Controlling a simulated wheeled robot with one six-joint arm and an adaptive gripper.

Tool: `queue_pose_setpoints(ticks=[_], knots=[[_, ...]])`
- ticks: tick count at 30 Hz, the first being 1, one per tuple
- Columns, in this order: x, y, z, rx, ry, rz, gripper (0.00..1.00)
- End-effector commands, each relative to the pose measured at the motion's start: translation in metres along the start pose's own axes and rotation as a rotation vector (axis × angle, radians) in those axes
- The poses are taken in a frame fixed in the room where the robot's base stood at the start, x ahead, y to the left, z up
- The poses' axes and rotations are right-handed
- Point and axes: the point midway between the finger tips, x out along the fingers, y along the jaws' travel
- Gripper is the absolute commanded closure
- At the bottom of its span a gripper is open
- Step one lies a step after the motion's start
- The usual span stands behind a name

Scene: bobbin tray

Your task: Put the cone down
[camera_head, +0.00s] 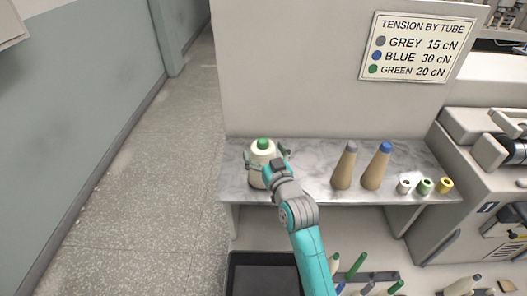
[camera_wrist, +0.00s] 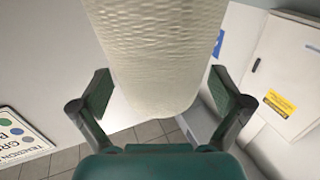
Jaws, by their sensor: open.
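A cream cone with a green tube tip (camera_head: 262,152) stands upright near the left end of the grey marbled shelf (camera_head: 315,191). In the wrist view the cream wound yarn (camera_wrist: 158,60) fills the upper middle, between the fingers. My gripper (camera_head: 267,160) is at the cone in the head view, with a finger to either side of it. In the wrist view my gripper (camera_wrist: 165,100) has its fingers spread wide, with a gap showing on both sides of the yarn. The cone's lower part is partly hidden by my gripper in the head view.
Two tan cones, one grey-tipped (camera_head: 344,167) and one blue-tipped (camera_head: 378,167), stand right of centre on the shelf. Several small spools (camera_head: 425,186) sit at its right end. A sign (camera_head: 416,47) hangs behind. A dark tray (camera_head: 262,272) and a rack of tubes (camera_head: 368,279) are below.

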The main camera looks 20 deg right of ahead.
Motion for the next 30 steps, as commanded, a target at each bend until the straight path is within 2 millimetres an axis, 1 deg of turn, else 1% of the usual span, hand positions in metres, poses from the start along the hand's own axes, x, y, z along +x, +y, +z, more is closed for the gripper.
queue_pose_setpoints(ticks=[5,12,18,24,30], knots=[[-0.022,0.0,0.002,0.001,-0.003,0.0,0.0],[-0.068,0.0,0.002,0.001,-0.004,0.001,0.0],[-0.099,0.0,0.001,0.0,-0.003,0.001,0.0],[-0.116,0.0,0.001,0.001,-0.003,0.0,0.0],[-0.119,0.0,0.001,0.0,-0.002,0.0,0.0]])
